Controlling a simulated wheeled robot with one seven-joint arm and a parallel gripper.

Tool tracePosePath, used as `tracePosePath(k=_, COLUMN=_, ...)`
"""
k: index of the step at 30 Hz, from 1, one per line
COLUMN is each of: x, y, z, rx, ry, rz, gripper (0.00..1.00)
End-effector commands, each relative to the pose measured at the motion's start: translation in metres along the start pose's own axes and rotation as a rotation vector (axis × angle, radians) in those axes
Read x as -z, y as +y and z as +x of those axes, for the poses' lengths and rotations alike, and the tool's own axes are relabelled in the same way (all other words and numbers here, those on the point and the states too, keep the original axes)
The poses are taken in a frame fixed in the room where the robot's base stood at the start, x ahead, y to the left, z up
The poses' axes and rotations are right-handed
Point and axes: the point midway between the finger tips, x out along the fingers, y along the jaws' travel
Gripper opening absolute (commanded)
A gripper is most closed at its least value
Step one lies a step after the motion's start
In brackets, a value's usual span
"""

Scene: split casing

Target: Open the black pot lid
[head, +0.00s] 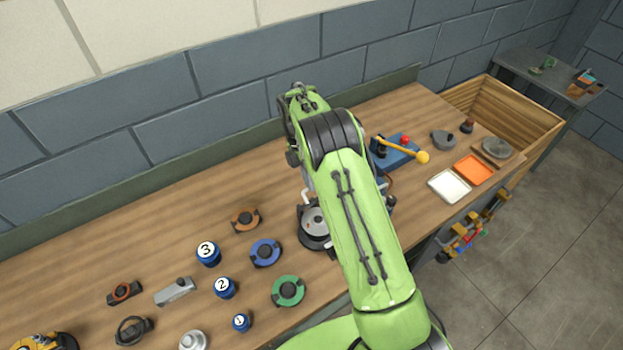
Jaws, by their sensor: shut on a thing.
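A dark round pot (304,238) stands on the workbench in the middle of the head view. A grey disc-like top (315,218) with a small red mark shows on it, and a pale piece stands up at its far left edge. My green arm covers the pot's right side. I cannot tell whether the lid sits flat or is raised. My gripper is hidden behind my own arm, so its fingers and any contact with the lid do not show.
Blue numbered knobs (208,254) and coloured round parts, including a blue ring (265,253), lie left of the pot. A blue lever device (396,152), a white tray (449,187) and an orange tray (473,170) are to the right. The back left bench is clear.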

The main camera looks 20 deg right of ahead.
Motion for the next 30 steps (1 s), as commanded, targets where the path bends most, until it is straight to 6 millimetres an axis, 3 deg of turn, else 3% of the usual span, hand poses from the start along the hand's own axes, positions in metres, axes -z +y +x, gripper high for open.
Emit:
tracePosePath(k=4, x=0.001, y=0.003, z=0.006, rx=-0.001, ry=0.003, rz=-0.008, gripper=0.00)
tracePosePath(k=5, x=0.001, y=0.002, z=0.006, rx=0.000, ry=0.003, rz=-0.008, gripper=0.14)
tracePosePath(k=9, x=0.001, y=0.002, z=0.005, rx=0.000, ry=0.002, rz=-0.005, gripper=0.35)
tracePosePath(k=20, x=0.000, y=0.002, z=0.000, rx=-0.003, ry=0.001, rz=-0.002, gripper=0.36)
tracePosePath(k=23, x=0.000, y=0.003, z=-0.016, rx=-0.007, ry=0.001, rz=-0.003, gripper=0.36)
tracePosePath(k=30, x=0.000, y=0.002, z=-0.078, rx=-0.006, ry=0.000, rz=-0.004, gripper=0.36)
